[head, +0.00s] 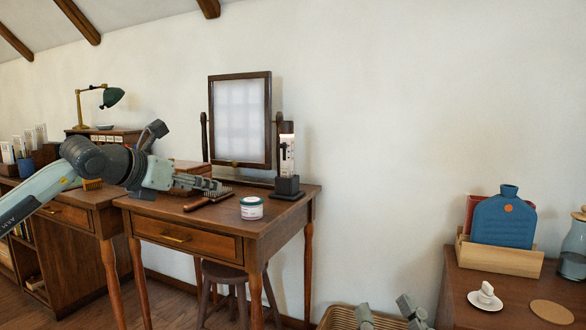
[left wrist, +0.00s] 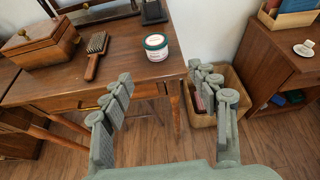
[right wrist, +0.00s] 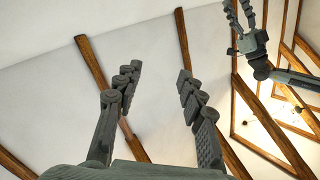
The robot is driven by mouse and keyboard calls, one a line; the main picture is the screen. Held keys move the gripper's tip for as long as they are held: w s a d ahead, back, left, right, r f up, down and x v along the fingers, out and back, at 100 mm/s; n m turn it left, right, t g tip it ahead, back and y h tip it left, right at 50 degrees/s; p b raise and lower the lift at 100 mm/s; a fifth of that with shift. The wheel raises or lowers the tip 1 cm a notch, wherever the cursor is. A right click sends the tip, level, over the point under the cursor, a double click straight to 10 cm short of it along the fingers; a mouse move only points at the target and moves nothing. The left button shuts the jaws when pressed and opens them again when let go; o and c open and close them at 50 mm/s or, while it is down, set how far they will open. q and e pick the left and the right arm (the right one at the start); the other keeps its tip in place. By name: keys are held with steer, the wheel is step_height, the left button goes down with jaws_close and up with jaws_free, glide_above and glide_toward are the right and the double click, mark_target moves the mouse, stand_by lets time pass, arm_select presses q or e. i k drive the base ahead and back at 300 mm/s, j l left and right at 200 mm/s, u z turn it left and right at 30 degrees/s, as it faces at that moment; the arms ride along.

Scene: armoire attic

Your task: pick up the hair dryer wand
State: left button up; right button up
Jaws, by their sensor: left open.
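The hair dryer wand (head: 287,155) looks pale and slim and stands upright in a dark block-like stand (head: 287,188) at the right end of the wooden vanity table. In the left wrist view only the stand's dark base (left wrist: 153,12) shows at the top edge. My left gripper (head: 212,186) is open and empty, in front of the table and left of the wand, apart from it. Its spread fingers (left wrist: 160,74) also show in the left wrist view. My right gripper (head: 388,308) is open and empty, low at the bottom edge, its fingers (right wrist: 158,75) pointing at the ceiling.
On the vanity (head: 240,228) are a hairbrush (left wrist: 95,55), a white jar (head: 251,208), a wooden box (left wrist: 40,42) and a tilting mirror (head: 240,120). A wicker basket (left wrist: 240,108) stands on the floor right of it. A cabinet (head: 480,300) stands at right.

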mark_target(287, 170)
steer(key=i+l, duration=0.2)
steer(key=i, duration=0.2)
steer(key=i+l, duration=0.25)
steer(key=i, duration=0.15)
steer(key=i+l, duration=0.2)
steer(key=i, duration=0.2)
